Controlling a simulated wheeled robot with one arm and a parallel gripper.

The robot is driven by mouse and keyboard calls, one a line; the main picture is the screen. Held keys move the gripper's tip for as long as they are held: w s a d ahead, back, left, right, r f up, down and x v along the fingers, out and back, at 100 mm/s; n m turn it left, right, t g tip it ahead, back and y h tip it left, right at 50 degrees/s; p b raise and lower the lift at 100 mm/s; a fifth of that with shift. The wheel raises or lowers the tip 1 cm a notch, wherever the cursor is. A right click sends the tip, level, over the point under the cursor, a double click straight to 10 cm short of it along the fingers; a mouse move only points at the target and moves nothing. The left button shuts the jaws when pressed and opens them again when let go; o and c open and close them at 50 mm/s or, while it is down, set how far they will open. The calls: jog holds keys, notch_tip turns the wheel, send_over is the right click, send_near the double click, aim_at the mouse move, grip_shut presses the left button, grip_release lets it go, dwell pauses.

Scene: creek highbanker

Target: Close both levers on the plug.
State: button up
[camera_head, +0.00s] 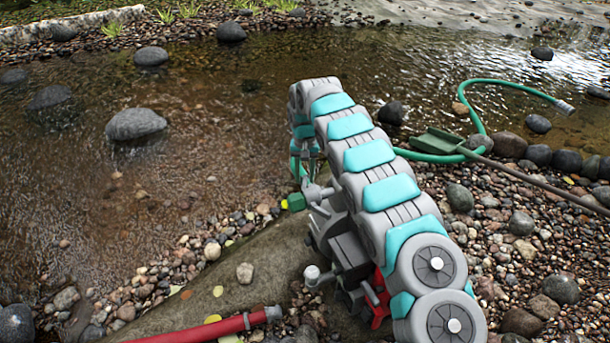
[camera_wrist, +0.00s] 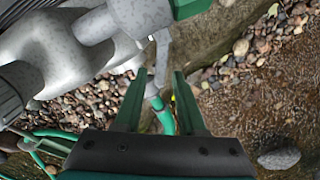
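The plug (camera_head: 294,202) is a small green piece with a yellow end, on the grey fitting (camera_head: 318,192) at the left side of the pump. In the wrist view the green plug (camera_wrist: 190,8) is at the top edge, beside the speckled grey fitting (camera_wrist: 140,14). A second lever cannot be made out. In the head view my gripper is small and partly hidden by my arm.
The grey pump (camera_head: 345,245) with a red part (camera_head: 377,300) stands on a flat rock (camera_head: 255,262). A red hose (camera_head: 200,331) with a metal end lies in front. A green hose (camera_head: 487,105) curves at right. Creek water lies behind and left; gravel surrounds the rock.

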grip_shut()
jog(key=shift+d+m, duration=0.1)
jog(key=shift+m, duration=0.2)
dwell(0.3)
jog(key=shift+s+d+m+b, duration=0.25)
jog(key=shift+s+d+m, duration=0.25)
jog(key=shift+m, duration=1.25)
jog(key=shift+s+d+m+b, duration=0.25)
jog(key=shift+d+m, duration=0.4)
jog(key=shift+m, duration=1.15)
jog(key=shift+s+d+m+b, duration=0.2)
jog(key=shift+s+d+m, duration=0.35)
jog(key=shift+m, duration=1.2)
jog(key=shift+w, duration=0.1)
